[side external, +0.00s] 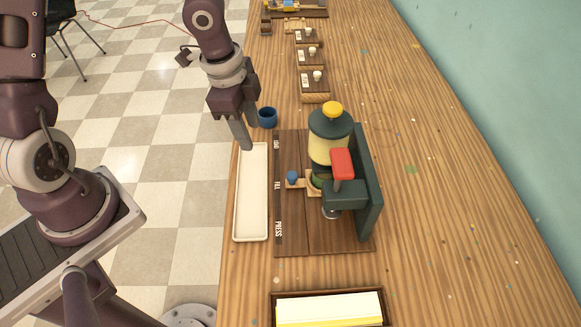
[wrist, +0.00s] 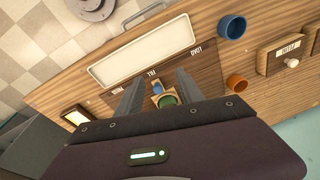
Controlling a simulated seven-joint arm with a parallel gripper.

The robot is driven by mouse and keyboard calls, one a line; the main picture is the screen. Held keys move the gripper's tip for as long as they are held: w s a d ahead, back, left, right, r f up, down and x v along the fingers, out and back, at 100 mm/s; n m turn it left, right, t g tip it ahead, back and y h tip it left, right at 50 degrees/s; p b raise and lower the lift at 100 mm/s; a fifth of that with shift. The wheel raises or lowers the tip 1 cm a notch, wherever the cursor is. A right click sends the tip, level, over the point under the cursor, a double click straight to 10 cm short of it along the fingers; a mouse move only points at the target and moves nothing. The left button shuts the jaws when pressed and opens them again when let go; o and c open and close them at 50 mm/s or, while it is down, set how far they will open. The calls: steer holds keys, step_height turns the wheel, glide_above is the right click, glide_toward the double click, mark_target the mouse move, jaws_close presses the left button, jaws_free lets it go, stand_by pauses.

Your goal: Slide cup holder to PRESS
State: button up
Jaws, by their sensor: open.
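The cup holder (side external: 298,182) is a light wooden slider with a blue knob (side external: 292,177) on its left end. It sits beside the FILL label on a dark wooden board (side external: 290,235); LOAD is at the far end and PRESS at the near end. Something green in the holder is partly hidden under the dispenser (side external: 329,140). My gripper (side external: 245,147) is above the far end of the white tray, apart from the holder. In the wrist view my gripper (wrist: 158,76) is open and empty, with the blue knob (wrist: 158,88) appearing between its fingers.
A red-handled press (side external: 342,165) stands on the board near the dispenser. A long white tray (side external: 251,225) lies left of the board. A blue cup (side external: 267,117) stands behind it near my gripper. A box with a yellow-white block (side external: 330,308) is in front. The table's right side is mostly clear.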

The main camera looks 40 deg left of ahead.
mark_target(292, 174)
steer(key=w+d+f+h, duration=0.1)
steer(key=d+f, duration=0.1)
steer(key=f, duration=0.1)
steer(key=w+d+f+m+h, duration=0.1)
steer(key=d+f, duration=0.2)
steer(key=w+d+f+h, duration=0.1)
steer(key=d+f, duration=0.1)
steer(key=f, duration=0.2)
steer(key=shift+w+d+f+m, duration=0.1)
steer(key=shift+w+d+m, duration=0.05)
steer(key=shift+w+m, duration=0.25)
jaws_close()
stand_by(0.8)
